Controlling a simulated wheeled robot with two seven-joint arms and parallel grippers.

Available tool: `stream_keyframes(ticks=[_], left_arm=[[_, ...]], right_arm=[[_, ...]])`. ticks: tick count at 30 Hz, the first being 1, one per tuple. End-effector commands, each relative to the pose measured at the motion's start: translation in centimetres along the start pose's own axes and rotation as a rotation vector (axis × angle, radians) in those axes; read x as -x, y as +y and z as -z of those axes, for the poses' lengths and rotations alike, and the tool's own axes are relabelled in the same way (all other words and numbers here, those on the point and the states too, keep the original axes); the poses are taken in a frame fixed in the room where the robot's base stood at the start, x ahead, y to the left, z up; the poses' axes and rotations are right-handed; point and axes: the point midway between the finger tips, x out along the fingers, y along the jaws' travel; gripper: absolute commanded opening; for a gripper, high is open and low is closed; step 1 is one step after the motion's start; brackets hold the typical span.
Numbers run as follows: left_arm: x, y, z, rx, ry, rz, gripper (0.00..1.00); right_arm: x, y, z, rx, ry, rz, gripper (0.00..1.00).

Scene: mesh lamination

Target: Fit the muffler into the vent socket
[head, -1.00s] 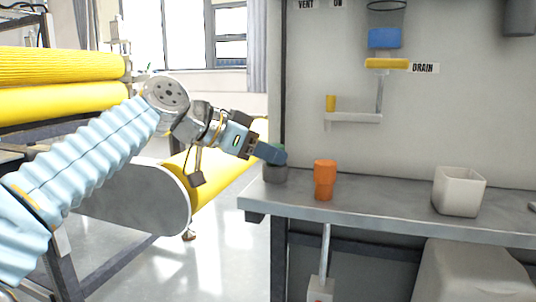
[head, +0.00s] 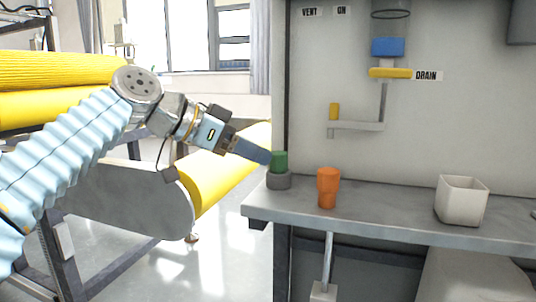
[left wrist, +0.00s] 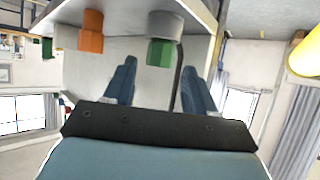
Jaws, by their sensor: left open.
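A green cylinder (head: 280,160) stands upright in a dark grey round holder (head: 279,181) at the left end of the bench. An orange stepped piece (head: 327,188) stands to its right. I cannot tell for certain which piece is the muffler, and no vent socket is clearly identifiable near the VENT label (head: 310,12). My left gripper (head: 268,157) is open and empty, just left of the green cylinder. In the left wrist view the green cylinder (left wrist: 160,53) shows inverted, ahead of and between the two blue fingers (left wrist: 160,80). My right gripper is out of view.
A white square bin (head: 461,202) stands further right on the grey bench (head: 390,220). Yellow rollers (head: 60,70) are at the left.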

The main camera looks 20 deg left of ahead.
Motion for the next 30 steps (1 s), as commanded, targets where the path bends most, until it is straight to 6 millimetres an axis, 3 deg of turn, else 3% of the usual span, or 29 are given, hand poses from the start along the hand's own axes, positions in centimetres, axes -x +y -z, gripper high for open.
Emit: stream_keyframes(ticks=[3,10,30], left_arm=[[3.0,-0.1,0.3,0.000,0.004,0.005,0.56],[6.5,0.0,0.2,0.000,0.005,0.004,0.56],[7.1,0.0,0.2,-0.001,0.007,0.004,0.56]], right_arm=[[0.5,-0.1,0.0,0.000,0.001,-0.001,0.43],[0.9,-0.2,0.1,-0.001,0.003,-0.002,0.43],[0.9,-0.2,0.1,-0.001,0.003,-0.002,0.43]])
